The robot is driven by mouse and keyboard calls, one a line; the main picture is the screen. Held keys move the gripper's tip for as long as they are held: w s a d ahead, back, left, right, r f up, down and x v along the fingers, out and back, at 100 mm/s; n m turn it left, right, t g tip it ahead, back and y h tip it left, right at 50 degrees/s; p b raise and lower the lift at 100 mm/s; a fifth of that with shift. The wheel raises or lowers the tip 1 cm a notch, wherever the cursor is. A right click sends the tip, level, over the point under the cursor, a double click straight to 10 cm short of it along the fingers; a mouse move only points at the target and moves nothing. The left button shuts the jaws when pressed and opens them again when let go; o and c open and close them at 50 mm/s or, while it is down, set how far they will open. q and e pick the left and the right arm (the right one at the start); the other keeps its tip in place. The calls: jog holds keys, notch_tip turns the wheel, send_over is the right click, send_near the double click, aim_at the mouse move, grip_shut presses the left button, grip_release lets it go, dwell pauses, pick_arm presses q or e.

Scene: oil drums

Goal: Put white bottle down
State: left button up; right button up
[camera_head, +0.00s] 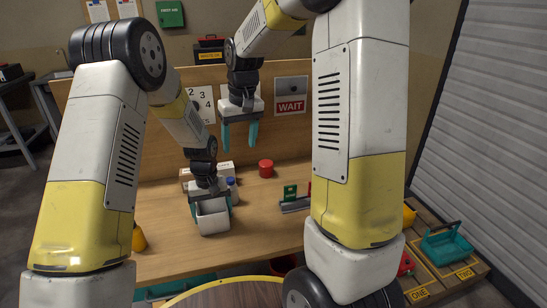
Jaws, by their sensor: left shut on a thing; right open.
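My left gripper (211,198) is over the wooden table, pointing down. Its teal fingers are closed on the sides of a blocky, pale thing that I take to be the white bottle (213,221). The gripper hides part of its top. The bottle looks upright and is over or on the table; I cannot tell whether its base touches. My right gripper (239,135) is higher and farther back, in front of the back panel, with its teal fingers apart and nothing between them.
A blue-capped bottle (234,191) stands close beside my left gripper. A red can (266,168) and a grey holder with a green piece (290,193) are on the wooden table (262,226). Crates labelled ONE and TWO (466,272) are at the right. The table's front middle is clear.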

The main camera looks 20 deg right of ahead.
jog(key=s+d+r+t, duration=0.1)
jog(key=s+r, duration=0.2)
jog(key=s, duration=0.4)
jog(key=s+d+r+m+t+y, duration=0.1)
jog(key=s+r, duration=0.2)
jog(key=s, duration=0.5)
jog(key=s+d+r+t, duration=0.1)
jog(key=s+r+t, duration=0.1)
jog(key=s, duration=0.6)
jog(key=shift+d+r+m, duration=0.25)
jog(key=shift+r+m, duration=0.15)
jog(key=shift+o, duration=0.5)
jog(key=shift+s+f, duration=0.15)
jog(key=shift+s, duration=0.3)
jog(key=n+g+h, duration=0.2)
jog(key=n+g, duration=0.3)
jog(key=n, duration=2.5)
send_over(232, 189)
jog(key=f, duration=1.7)
jog(key=shift+w+d, duration=0.25)
jog(key=shift+w, duration=0.15)
jog(key=f, duration=0.1)
jog(key=f+n, duration=0.1)
jog(key=w+f, duration=0.1)
jog(key=shift+a+n+g, duration=0.3)
jog(key=shift+g, duration=0.1)
notch_tip(232, 189, down, 6)
jog(key=shift+r, duration=0.25)
jog(key=shift+f, duration=3.05)
grip_shut()
